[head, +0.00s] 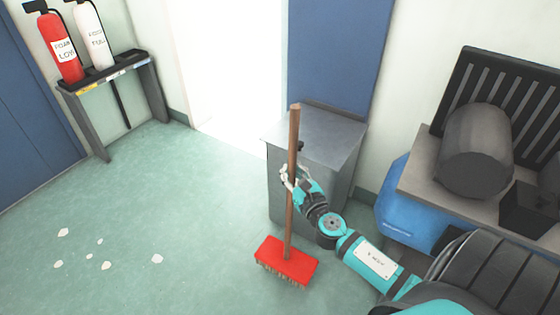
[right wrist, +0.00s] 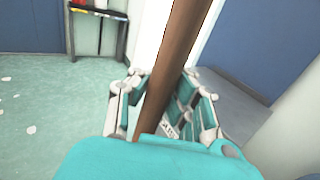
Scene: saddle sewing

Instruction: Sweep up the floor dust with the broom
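The broom stands upright with a slight tilt, its red head (head: 285,262) bristles-down at the floor and its brown wooden handle (head: 292,140) rising in front of a grey metal cabinet. My right gripper (head: 287,178) is at the middle of the handle. In the right wrist view the handle (right wrist: 178,60) passes between the fingers of that gripper (right wrist: 163,85); whether they press on it I cannot tell. Several pale dust patches (head: 106,265) lie on the green floor at the left, apart from the broom head. My left gripper is not in view.
The grey metal cabinet (head: 330,130) is right behind the broom. A small rack (head: 90,88) with red and white extinguishers stands at the back left. A bench (head: 425,160) with a dark cylinder and a blue container is at the right.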

